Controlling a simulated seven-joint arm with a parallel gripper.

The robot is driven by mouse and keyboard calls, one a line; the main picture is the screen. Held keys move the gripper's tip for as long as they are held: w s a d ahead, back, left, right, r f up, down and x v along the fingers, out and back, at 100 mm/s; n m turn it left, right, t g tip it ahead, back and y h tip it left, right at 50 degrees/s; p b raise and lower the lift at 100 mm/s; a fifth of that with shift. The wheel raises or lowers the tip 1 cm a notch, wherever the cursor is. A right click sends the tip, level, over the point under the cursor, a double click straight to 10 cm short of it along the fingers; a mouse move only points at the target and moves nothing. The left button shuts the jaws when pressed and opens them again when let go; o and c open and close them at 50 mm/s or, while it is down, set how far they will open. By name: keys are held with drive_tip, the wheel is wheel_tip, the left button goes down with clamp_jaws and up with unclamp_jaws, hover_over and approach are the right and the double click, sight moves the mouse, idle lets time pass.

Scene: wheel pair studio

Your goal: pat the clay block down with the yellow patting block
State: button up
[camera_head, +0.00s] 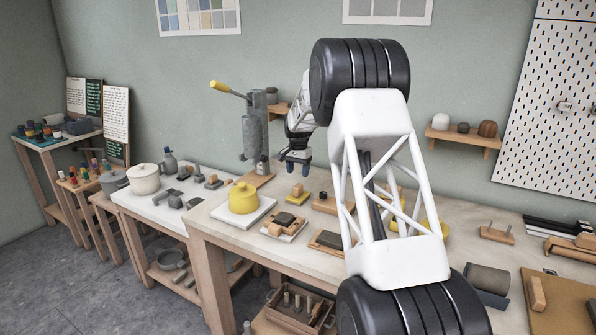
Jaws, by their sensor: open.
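My gripper (295,165) hangs above the worktable, fingers pointing down, open with nothing seen between them. A small yellow block with a wooden grip on top (297,197), which looks like the yellow patting block, stands on the table below my gripper, apart from it. In front of it, a dark grey-green slab (286,218) lies on a light board with small wooden pieces beside it. Another dark flat slab (329,239) lies on a wooden board further right, partly behind my arm. I cannot tell for certain which slab is the clay block.
A yellow lidded pot (244,198) stands on a white slab to the left. A grey press with a yellow-tipped lever (255,125) rises behind it. Wooden blocks (326,205) stand to the right. My arm hides the table's middle. A lower table with a cream pot (143,178) adjoins at left.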

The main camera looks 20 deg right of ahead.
sight(298, 185)
drive_tip(key=shift+f, duration=0.1)
idle(0.3)
drive_tip(key=shift+f, duration=3.8)
drive_tip(key=shift+c, duration=0.2)
drive_tip(key=c, duration=1)
drive_tip(key=shift+r, duration=0.1)
drive_tip(key=shift+r, duration=2.95)
